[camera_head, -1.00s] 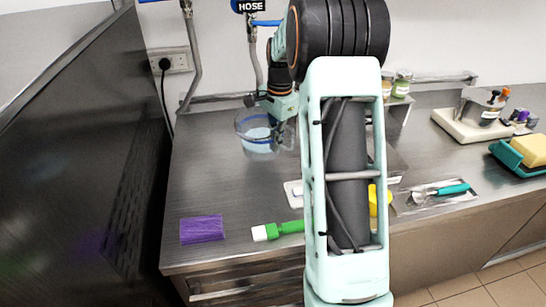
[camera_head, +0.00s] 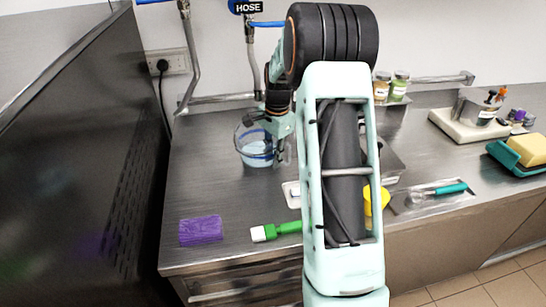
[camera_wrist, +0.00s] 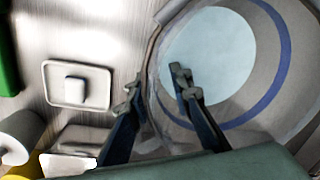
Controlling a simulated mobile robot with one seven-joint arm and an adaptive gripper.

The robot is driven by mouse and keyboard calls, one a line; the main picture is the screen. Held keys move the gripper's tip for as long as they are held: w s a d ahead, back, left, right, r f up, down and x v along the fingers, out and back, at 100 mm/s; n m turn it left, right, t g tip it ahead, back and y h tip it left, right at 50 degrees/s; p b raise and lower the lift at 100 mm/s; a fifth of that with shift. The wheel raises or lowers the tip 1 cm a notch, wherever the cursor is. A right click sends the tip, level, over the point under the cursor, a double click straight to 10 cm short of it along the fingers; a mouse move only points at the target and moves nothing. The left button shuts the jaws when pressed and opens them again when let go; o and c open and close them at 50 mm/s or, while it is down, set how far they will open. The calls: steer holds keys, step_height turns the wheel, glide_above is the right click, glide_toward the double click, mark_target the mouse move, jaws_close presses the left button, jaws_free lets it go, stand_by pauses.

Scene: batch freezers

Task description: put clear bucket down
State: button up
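The clear bucket (camera_head: 243,141), with a blue ring and a pale blue round base, is upright at the back left of the steel counter. It appears to rest on the counter. My gripper (camera_head: 279,149) is at its right side. In the wrist view the bucket (camera_wrist: 255,90) fills the right half. There my gripper (camera_wrist: 155,88) has its two fingers spread, one outside the bucket wall and one over its inside, with a visible gap between the tips. Part of the gripper is hidden behind my arm in the head view.
A purple sponge (camera_head: 201,230) and a green-handled brush (camera_head: 277,231) lie near the front edge. A small white tray (camera_head: 291,194) is in front of the bucket. A dark machine (camera_head: 80,160) stands at the left. Hoses hang behind. The counter left of the bucket is clear.

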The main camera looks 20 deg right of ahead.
step_height(320, 180, up, 12)
steer(key=s, duration=0.1)
steer(key=shift+d+r, duration=0.15)
stand_by(0.5)
stand_by(1.1)
steer(key=a+m, duration=0.1)
steer(key=a+f+m, duration=0.1)
steer(key=m, duration=0.1)
steer(key=shift+w+p, duration=0.1)
steer(key=shift+p, duration=0.25)
steer(key=a+m, duration=0.2)
steer(key=m, duration=0.2)
steer(key=p, duration=0.2)
glide_above(264, 173)
steer(key=shift+a+f, duration=0.1)
steer(key=shift+f, duration=5.75)
